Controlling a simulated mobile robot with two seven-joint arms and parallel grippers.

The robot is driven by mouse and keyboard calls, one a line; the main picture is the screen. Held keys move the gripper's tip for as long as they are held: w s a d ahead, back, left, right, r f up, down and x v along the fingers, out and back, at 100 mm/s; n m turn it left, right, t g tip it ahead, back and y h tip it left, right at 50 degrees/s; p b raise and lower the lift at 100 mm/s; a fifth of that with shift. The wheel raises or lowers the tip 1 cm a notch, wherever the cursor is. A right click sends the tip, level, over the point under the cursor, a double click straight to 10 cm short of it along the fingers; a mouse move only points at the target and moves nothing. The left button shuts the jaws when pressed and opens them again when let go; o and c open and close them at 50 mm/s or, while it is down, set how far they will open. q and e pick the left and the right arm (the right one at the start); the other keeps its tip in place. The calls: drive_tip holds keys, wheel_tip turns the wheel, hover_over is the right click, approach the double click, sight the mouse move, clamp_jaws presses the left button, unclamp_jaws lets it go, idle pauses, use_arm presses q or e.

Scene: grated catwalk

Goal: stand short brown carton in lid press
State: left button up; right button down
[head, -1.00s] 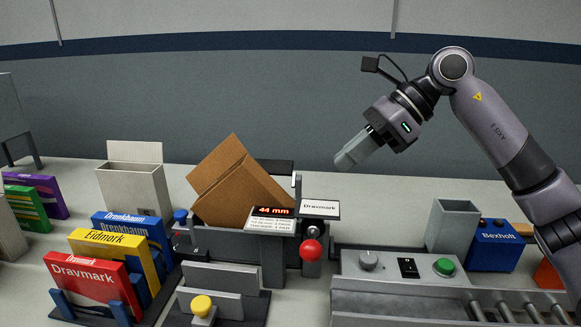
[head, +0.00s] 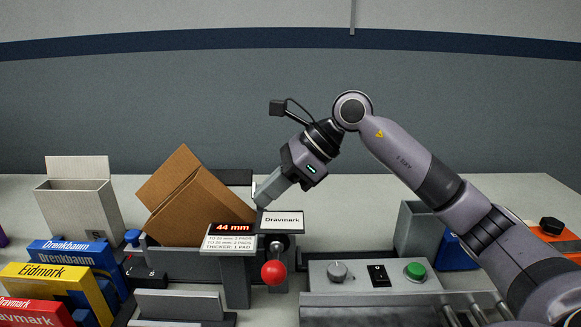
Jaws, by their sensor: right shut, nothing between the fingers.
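The short brown carton (head: 190,200) sits tilted in the lid press (head: 238,272), behind its display and leaning to one side. Its lower edge is hidden by the press front. The press carries a display reading 44 mm, a Dravmark plate (head: 281,221) and a red ball knob (head: 273,272). My right gripper (head: 263,192) is shut and empty, just right of the carton, above and behind the Dravmark plate. Whether its tips touch the press cannot be told. My left gripper is not in view.
A pale open carton (head: 78,208) stands at the left. Blue Drenkbaum (head: 75,262), yellow Eidmark (head: 45,285) and red Dravmark boxes (head: 35,312) stand at front left. A control panel (head: 360,290) and rollers lie at front right, with a grey bin (head: 418,232) behind.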

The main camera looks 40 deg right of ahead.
sight(225, 200)
drive_tip(key=shift+w+a+r+p, duration=0.1)
drive_tip(key=shift+w+a+p, duration=0.1)
drive_tip(key=shift+w+a, duration=0.25)
drive_tip(key=shift+w+a+r+p, duration=0.1)
drive_tip(key=shift+w+a+p, duration=0.1)
drive_tip(key=shift+a, duration=0.45)
drive_tip(key=shift+w+a+f, duration=0.15)
drive_tip(key=shift+w+a, duration=0.25)
drive_tip(key=shift+a, duration=0.2)
drive_tip(key=shift+w+a+p, duration=0.25)
drive_tip(key=shift+w+a, duration=0.1)
drive_tip(key=shift+a, duration=0.25)
drive_tip(key=shift+w+a+p, duration=0.25)
drive_tip(key=shift+w+a, duration=0.05)
drive_tip(key=shift+a, duration=0.3)
drive_tip(key=shift+s+f, duration=0.1)
